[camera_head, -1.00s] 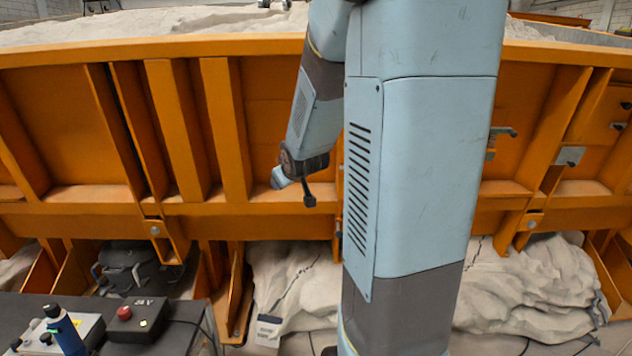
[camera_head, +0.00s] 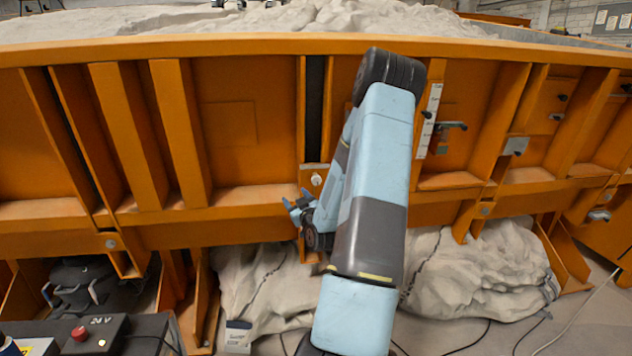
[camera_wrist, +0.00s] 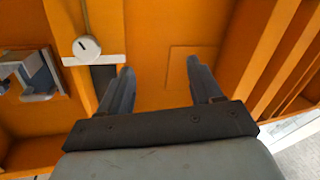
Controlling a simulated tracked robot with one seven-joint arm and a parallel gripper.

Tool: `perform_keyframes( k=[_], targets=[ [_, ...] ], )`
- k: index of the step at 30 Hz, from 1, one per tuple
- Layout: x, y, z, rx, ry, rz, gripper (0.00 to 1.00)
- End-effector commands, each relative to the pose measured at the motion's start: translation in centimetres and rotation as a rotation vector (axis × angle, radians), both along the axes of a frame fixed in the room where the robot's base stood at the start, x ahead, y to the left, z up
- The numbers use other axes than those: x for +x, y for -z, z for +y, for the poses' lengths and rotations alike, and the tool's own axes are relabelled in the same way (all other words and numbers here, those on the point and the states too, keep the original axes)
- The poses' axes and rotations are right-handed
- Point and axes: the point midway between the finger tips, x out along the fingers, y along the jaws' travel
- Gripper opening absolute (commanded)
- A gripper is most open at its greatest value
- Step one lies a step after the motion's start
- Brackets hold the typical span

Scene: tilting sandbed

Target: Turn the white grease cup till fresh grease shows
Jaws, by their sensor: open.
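The white grease cup (camera_wrist: 86,48) shows in the wrist view as a small round knob with a dark mark on its face, on the orange frame. In the head view, a small pale round fitting (camera_head: 316,180) on an orange bracket looks like the same cup. My gripper (camera_wrist: 160,66) is open and empty, its fingers facing a bare orange panel. The cup lies left of both fingers in the wrist view, not between them. In the head view my gripper (camera_head: 296,198) is just left of and below the fitting. I cannot make out any grease.
Orange ribs (camera_head: 178,130) stand out from the wall of the sandbed. A metal clamp-like part (camera_wrist: 28,75) juts out left of the cup. A 24 V box (camera_head: 95,337) with a red button sits at lower left, and pale sacks (camera_head: 480,270) lie under the bed.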

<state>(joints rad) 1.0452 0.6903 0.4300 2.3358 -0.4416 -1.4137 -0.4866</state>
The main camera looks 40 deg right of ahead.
Motion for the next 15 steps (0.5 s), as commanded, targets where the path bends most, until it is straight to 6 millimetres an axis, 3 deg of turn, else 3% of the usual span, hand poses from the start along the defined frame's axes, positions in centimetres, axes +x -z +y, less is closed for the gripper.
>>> perform_keyframes(
  k=[6,15],
  targets=[
    [-3.5,2.3,-4.1,0.016,0.108,-0.184,0.65],
    [-6.4,3.2,-6.4,0.014,0.194,-0.31,0.65]
  ],
)
